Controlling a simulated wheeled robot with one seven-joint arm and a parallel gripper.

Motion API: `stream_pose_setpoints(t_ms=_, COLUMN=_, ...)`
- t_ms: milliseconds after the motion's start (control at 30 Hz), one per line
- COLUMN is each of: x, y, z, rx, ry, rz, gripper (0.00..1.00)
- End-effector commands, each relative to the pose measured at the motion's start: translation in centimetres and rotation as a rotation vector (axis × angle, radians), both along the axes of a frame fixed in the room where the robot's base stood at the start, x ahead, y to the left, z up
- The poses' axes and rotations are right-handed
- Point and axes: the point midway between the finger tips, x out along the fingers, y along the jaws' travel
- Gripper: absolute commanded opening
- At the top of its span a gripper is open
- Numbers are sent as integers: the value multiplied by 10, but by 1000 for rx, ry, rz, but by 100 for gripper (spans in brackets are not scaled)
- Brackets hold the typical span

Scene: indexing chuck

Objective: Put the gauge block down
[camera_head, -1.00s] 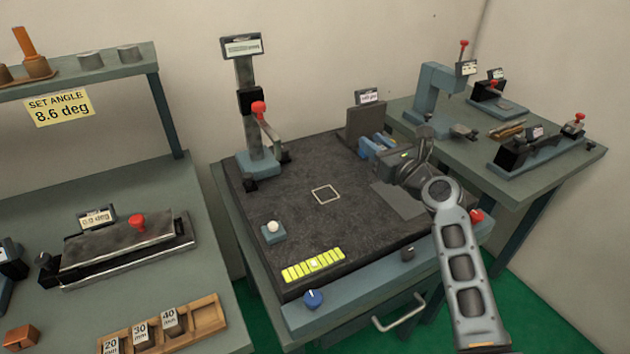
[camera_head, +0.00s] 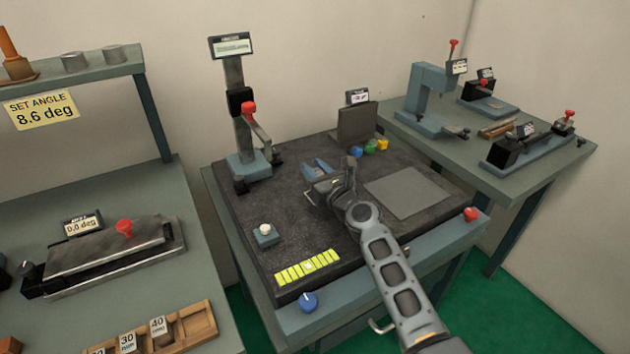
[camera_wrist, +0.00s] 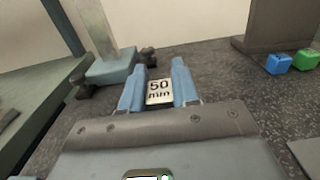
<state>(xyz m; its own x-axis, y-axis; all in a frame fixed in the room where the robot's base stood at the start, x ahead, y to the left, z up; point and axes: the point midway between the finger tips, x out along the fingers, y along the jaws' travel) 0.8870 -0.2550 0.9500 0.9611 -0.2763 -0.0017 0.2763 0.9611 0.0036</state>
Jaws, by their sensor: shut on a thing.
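The gauge block (camera_wrist: 159,92), a pale block marked "50 mm", sits between the two blue fingers of my gripper (camera_wrist: 158,85) in the wrist view. The fingers are shut on it. In the head view my gripper (camera_head: 317,170) is over the middle of the dark granite-like plate (camera_head: 225,205). The block cannot be made out there. I cannot tell whether the block touches the plate.
A height stand (camera_head: 238,110) with a red knob stands at the plate's back left. A grey pad (camera_head: 408,192) is to the right; a white button (camera_head: 265,234) is front left.

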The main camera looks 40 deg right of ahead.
Motion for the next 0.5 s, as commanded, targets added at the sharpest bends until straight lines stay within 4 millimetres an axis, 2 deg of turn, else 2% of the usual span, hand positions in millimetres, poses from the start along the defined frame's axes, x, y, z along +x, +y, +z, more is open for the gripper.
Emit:
stream_pose_setpoints(t_ms=33, x=0, y=0, z=-13, rx=1, ry=-1, rz=-1, gripper=0)
stream_pose_setpoints(t_ms=100, x=0, y=0, z=-18, rx=0, ry=-2, rz=-1, gripper=0)
stream_pose_setpoints(t_ms=500, x=0, y=0, z=-21, rx=-1, ry=-2, rz=0, gripper=0)
